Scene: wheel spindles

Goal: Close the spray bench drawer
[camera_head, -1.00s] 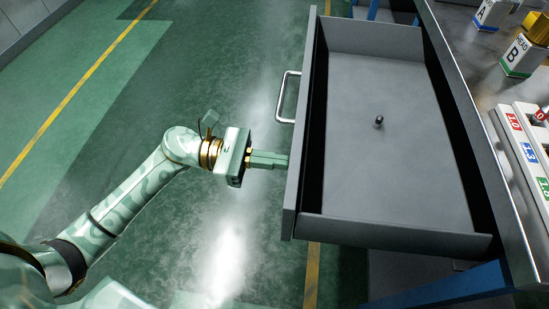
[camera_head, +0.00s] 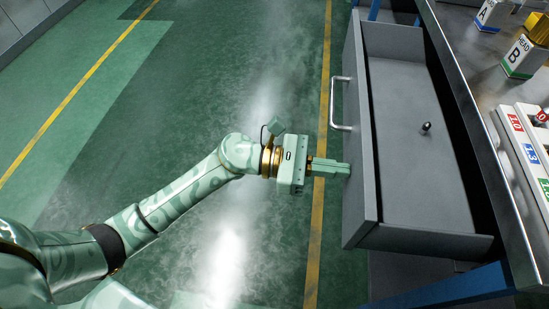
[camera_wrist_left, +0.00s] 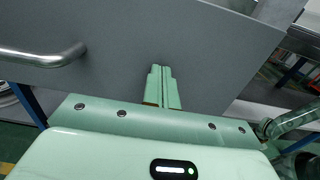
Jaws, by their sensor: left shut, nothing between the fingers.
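The grey spray bench drawer (camera_head: 361,130) is partly pulled out from under the bench at the right of the head view. Its silver bar handle (camera_head: 336,104) is on the front panel and also shows in the left wrist view (camera_wrist_left: 45,58). My left gripper (camera_head: 347,170) is shut and empty. Its fingertips are at the drawer's front panel, below the handle in the head view; they look to be touching it. In the left wrist view the closed fingers (camera_wrist_left: 162,70) point at the grey panel. My right gripper is not in view.
A small dark peg (camera_head: 426,126) is inside the drawer. A blue frame bar (camera_head: 450,286) runs below. The green floor at left is clear.

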